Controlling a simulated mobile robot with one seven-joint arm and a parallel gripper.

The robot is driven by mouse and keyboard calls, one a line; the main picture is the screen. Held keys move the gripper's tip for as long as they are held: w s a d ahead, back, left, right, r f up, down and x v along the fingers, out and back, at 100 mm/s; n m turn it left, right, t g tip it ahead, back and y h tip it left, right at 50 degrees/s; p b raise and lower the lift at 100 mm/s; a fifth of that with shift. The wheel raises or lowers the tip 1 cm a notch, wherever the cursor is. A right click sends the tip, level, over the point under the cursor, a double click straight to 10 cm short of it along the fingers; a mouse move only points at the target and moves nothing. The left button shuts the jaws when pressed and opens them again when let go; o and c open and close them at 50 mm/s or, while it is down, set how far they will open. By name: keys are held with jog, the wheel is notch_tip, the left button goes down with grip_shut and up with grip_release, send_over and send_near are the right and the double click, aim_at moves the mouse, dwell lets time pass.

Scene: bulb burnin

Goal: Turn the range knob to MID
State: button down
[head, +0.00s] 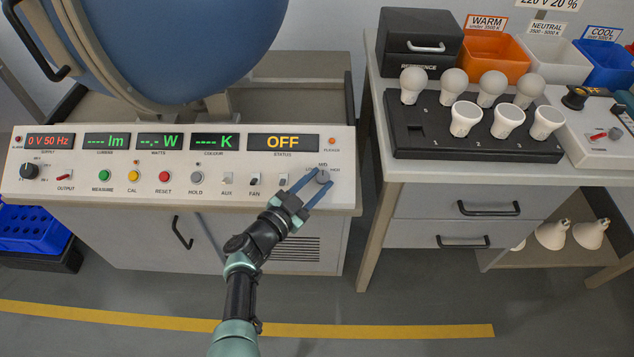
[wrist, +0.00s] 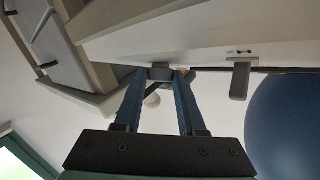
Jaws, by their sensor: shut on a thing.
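The range knob (head: 323,176) is at the right end of the white control panel, with LOW, MID and HIGH marked around it. My gripper (head: 321,181) reaches it from the front, with its blue fingers on either side of it. In the wrist view the two fingers (wrist: 160,82) close on a dark part at the panel, and the knob's face is hard to make out. The fingers are shut on the range knob. Which mark the knob points to cannot be told, because the fingers partly cover it.
The FAN switch (head: 255,180) and AUX switch (head: 227,179) sit left of the knob. The status display (head: 283,142) reads OFF. A blue sphere (head: 180,40) stands behind the panel. A bench with a black bulb rack (head: 400,135) is to the right, across a narrow gap.

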jog(key=c, duration=0.5)
grip_release()
jog(key=shift+s+a+r+p, duration=0.15)
jog(key=shift+s+a+p, duration=0.25)
jog(key=shift+p, duration=0.1)
jog(key=f+p+v, duration=0.1)
jog(key=p+v, duration=0.4)
jog(key=v, duration=0.6)
jog(key=shift+s+r+p, duration=0.3)
jog(key=shift+s+r, duration=0.05)
jog(key=shift+r, duration=0.1)
jog(key=shift+a, duration=0.1)
